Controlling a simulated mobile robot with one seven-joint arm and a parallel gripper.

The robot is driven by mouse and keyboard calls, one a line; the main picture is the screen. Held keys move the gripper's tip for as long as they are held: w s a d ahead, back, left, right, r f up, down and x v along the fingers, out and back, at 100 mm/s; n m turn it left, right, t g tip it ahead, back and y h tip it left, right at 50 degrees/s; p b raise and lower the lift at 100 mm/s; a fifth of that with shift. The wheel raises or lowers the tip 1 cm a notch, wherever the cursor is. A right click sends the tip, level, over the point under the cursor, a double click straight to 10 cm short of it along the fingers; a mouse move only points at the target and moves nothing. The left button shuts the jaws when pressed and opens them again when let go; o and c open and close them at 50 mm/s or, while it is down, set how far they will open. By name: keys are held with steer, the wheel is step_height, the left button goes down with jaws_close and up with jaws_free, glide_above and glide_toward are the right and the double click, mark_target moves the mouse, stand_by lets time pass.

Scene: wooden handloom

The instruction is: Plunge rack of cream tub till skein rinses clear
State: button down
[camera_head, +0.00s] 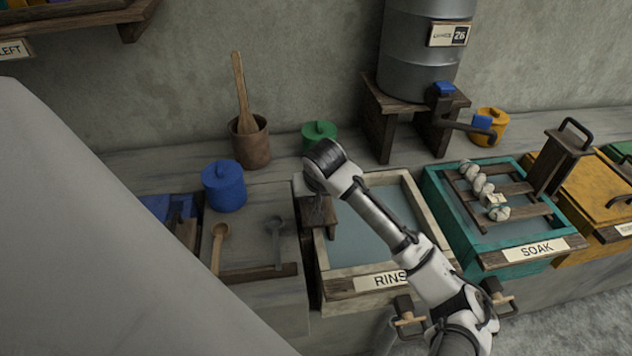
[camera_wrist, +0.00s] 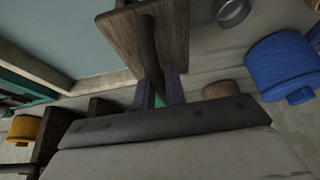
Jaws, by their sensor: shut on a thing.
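The cream tub (camera_head: 340,286) has a label reading RINS, with the rest hidden by my arm. It holds grey-blue water (camera_head: 355,240), and no skein shows in its visible part. My gripper (camera_wrist: 157,92) is shut on a dark bar handle (camera_wrist: 149,50) on top of a wooden post (camera_wrist: 117,30) at the tub's left side. In the head view the post (camera_head: 319,228) is partly hidden under my wrist. A pale skein (camera_head: 477,182) lies across the wooden slats of the teal tub (camera_head: 433,185), labelled SOAK. The rest of the cream tub's rack cannot be made out.
A yellow tub (camera_head: 570,200) stands at right, with a handled post beside it. A metal drum (camera_head: 415,60) with a blue-handled tap stands behind. Two ladles (camera_head: 219,245) lie left of the cream tub.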

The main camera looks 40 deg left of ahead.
step_height(320, 180, down, 5)
steer(key=b, duration=0.2)
steer(key=shift+f+b, duration=0.1)
steer(key=shift+b, duration=0.2)
steer(key=shift+s+f, duration=0.15)
steer(key=shift+f, duration=0.05)
stand_by(0.7)
step_height(320, 180, up, 14)
steer(key=p, duration=1.1)
steer(key=shift+f+p, duration=0.15)
steer(key=shift+p, duration=0.2)
steer(key=shift+w+r, duration=0.2)
steer(key=shift+r, duration=0.9)
steer(key=shift+c, duration=1)
jaws_free()
steer(key=shift+f, duration=0.1)
